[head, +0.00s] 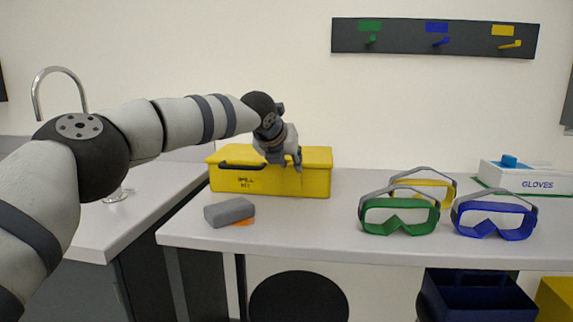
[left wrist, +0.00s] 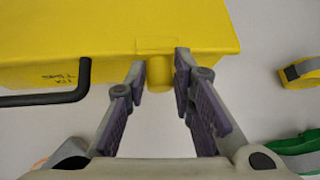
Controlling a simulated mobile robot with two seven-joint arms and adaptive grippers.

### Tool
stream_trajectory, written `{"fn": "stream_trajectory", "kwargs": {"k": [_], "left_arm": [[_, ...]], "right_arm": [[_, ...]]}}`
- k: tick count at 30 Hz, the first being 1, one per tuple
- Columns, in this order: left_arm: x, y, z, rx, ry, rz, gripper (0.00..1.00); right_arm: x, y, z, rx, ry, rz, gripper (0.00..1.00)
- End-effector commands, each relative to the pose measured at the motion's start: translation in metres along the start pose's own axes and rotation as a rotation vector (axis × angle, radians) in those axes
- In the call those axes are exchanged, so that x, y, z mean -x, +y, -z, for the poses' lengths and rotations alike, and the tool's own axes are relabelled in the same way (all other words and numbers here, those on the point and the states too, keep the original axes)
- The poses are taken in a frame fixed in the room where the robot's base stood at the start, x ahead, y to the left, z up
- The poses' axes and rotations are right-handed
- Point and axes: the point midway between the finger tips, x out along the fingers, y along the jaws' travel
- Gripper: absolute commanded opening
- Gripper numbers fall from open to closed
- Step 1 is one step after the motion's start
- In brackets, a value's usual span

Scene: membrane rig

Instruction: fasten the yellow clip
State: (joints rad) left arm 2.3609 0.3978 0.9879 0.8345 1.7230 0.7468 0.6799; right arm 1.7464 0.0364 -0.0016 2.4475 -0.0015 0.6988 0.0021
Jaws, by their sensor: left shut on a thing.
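A yellow box (head: 235,183) with dark lettering and a black handle stands on the bench, its lid down. It also fills the top of the left wrist view (left wrist: 110,30). The yellow clip (left wrist: 160,73) is a short tab at the middle of the lid's front edge, below a faint rectangular plate. My left gripper (head: 287,165) is at the box's front. In the left wrist view its fingertips (left wrist: 161,72) are on either side of the clip, shut on it. The gripper hides the clip in the head view. Whether the clip is latched cannot be told. My right gripper is out of view.
Green goggles (head: 399,232), blue goggles (head: 497,232) and yellow goggles (head: 447,190) stand right of the box. A grey block (head: 229,212) lies at its front left on something orange. A glove box (head: 535,180) is at the far right. Bench between box and goggles is clear.

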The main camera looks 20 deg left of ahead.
Motion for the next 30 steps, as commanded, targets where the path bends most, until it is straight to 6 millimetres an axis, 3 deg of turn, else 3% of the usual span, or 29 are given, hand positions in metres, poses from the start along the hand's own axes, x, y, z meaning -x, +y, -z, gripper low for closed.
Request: {"fn": "stream_trajectory", "kwargs": {"k": [1,15,16,18,30], "left_arm": [[0.0028,0.0003,-0.0088,0.001,-0.023,0.003,0.00],[0.0031,0.0019,-0.0104,0.000,-0.025,0.000,0.00],[0.0031,0.0020,-0.0104,0.000,-0.025,0.000,0.25],[0.0031,0.0021,-0.0104,0.000,-0.025,0.000,0.41],[0.0089,0.0015,-0.0071,0.000,-0.015,0.001,0.43]], "right_arm": [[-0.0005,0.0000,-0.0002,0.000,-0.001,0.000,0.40],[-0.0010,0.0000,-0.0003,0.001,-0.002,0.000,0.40],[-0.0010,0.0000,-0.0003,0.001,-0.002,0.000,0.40],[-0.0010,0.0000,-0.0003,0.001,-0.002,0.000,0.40],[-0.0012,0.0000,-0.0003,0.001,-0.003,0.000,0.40]]}}
